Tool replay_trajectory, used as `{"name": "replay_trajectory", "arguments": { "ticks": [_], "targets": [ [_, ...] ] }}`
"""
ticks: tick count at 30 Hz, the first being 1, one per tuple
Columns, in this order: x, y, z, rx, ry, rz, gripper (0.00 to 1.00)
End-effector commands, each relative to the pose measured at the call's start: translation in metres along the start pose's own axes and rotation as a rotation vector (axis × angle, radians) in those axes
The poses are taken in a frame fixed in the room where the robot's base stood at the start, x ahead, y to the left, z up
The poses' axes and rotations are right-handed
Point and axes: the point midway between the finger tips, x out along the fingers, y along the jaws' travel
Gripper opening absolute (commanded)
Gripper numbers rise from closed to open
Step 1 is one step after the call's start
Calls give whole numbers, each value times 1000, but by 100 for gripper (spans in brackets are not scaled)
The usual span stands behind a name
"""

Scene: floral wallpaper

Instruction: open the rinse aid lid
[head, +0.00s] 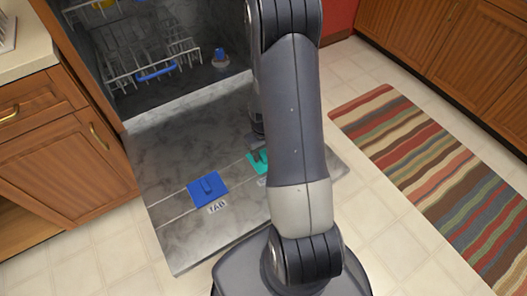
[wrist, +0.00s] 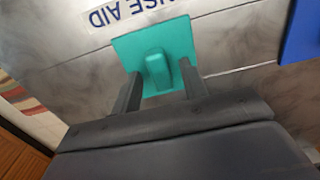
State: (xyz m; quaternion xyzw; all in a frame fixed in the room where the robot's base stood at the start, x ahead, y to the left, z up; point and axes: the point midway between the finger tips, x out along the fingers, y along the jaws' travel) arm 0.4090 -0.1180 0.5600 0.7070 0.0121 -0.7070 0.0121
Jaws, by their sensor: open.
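The rinse aid lid is a teal square plate (wrist: 128,48) with a raised teal tab (wrist: 158,70) in the wrist view. The upside-down words "SE AID" (wrist: 115,14) are printed beside it. In the head view the teal lid (head: 255,166) lies on the open dishwasher door, partly hidden behind my arm. The lid looks closed and flat on the door. My gripper (wrist: 160,84) is open, with one finger on each side of the raised tab. A gap shows between each finger and the tab. Most of my gripper is hidden in the head view.
A blue lid (head: 207,188) marked "TAB" sits left of the teal lid on the lowered dishwasher door (head: 195,235). The dish rack (head: 155,60) is inside the dishwasher. Wooden cabinets (head: 75,165) stand at left. A striped rug (head: 440,170) lies on the floor at right.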

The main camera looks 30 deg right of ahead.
Motion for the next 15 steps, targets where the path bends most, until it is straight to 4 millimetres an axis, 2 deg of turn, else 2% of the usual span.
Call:
{"name": "replay_trajectory", "arguments": {
  "ticks": [2, 15],
  "targets": [
    [0, 0, 0, 0, 0, 0, 42],
    [0, 0, 0, 0, 0, 0, 6]
  ]
}}
